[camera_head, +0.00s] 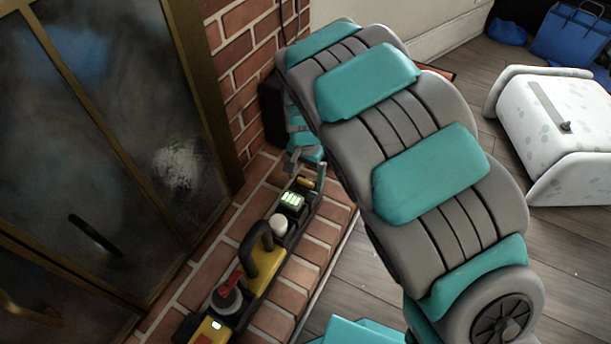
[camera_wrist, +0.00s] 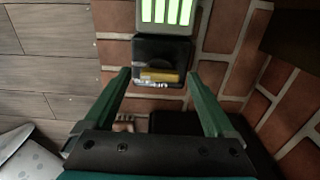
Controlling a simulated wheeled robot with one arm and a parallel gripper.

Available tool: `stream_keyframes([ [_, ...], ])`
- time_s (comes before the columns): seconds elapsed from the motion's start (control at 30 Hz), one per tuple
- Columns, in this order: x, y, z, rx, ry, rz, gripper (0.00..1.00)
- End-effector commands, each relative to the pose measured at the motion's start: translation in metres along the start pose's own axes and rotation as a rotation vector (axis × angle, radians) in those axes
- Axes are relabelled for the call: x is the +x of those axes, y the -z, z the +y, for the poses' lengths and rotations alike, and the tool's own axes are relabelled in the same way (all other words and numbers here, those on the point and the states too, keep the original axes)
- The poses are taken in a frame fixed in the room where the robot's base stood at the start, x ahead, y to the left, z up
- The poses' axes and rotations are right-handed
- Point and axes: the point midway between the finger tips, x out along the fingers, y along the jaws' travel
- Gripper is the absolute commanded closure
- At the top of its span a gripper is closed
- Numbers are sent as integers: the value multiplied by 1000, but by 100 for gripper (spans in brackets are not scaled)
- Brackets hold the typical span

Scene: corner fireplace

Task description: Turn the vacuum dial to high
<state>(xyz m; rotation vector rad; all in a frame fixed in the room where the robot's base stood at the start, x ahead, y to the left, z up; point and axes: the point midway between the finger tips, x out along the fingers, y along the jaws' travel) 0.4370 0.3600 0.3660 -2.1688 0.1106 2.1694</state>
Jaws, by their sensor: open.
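The vacuum (camera_head: 262,280) is a long yellow and black device on the brick hearth.
A glass fireplace door (camera_head: 95,150) with a brass frame stands left of the vacuum. A brick wall (camera_head: 245,60) rises behind. A white spotted box (camera_head: 555,120) and a blue bag (camera_head: 570,35) are at the right. Wooden floor (camera_head: 375,285) lies open beside the hearth.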

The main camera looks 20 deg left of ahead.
Motion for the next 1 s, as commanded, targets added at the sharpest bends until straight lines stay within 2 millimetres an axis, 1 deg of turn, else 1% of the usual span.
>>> stream_keyframes([
  [0.17,-10,1,0,0,1,2,10],
  [0.27,-23,1,-1,-1,3,4,10],
  [0.5,-63,1,0,1,2,5,10],
  [0.6,-74,0,0,1,0,2,10],
  [0.7,-78,0,0,0,0,1,10],
  [1.0,-77,0,0,0,-1,0,10],
])
